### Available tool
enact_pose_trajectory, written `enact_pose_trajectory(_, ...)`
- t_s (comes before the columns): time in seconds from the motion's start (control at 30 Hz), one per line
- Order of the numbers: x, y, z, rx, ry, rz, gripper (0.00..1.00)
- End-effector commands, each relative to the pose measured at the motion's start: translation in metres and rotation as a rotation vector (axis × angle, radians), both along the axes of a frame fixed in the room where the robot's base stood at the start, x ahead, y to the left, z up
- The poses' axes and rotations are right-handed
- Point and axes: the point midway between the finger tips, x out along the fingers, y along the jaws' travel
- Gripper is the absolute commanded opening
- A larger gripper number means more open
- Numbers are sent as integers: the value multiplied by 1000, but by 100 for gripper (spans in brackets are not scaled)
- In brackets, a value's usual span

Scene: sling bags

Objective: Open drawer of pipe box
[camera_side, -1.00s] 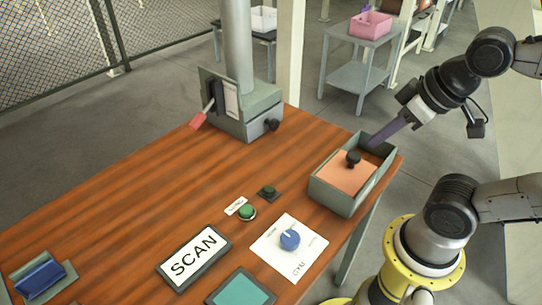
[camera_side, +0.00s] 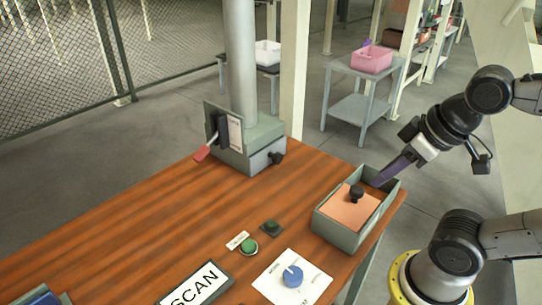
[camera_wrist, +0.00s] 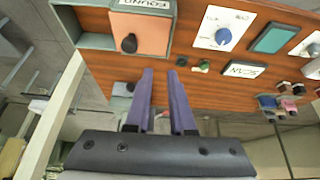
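The pipe box is a grey-green box (camera_side: 234,157) under a thick upright pipe (camera_side: 234,60) at the table's far end in the side view. Its front has a dark round knob (camera_side: 277,158), and the drawer looks shut. A red-handled lever (camera_side: 203,153) is on its left side. My gripper (camera_side: 378,183) is well to the right of the pipe box, with its purple fingers over the back edge of an open-topped tray. In the wrist view, the fingers of my gripper (camera_wrist: 161,72) are apart with nothing between them.
The grey tray (camera_side: 335,232) holds an orange lid (camera_side: 347,209) with a black knob (camera_side: 356,193). A green button (camera_side: 249,246), a blue dial (camera_side: 292,276) and a SCAN sign (camera_side: 197,290) are nearer.

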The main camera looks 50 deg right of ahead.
Motion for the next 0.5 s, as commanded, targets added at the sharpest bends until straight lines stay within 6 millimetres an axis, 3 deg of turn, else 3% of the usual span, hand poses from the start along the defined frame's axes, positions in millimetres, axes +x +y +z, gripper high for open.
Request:
enact_pose_trajectory(0.03,2,0,9,-4,-8,9,32)
enact_pose_trajectory(0.17,18,0,40,-18,-22,32,56)
enact_pose_trajectory(0.27,42,-2,67,-29,-5,45,74)
enact_pose_trajectory(0.5,119,-13,107,-46,80,55,76)
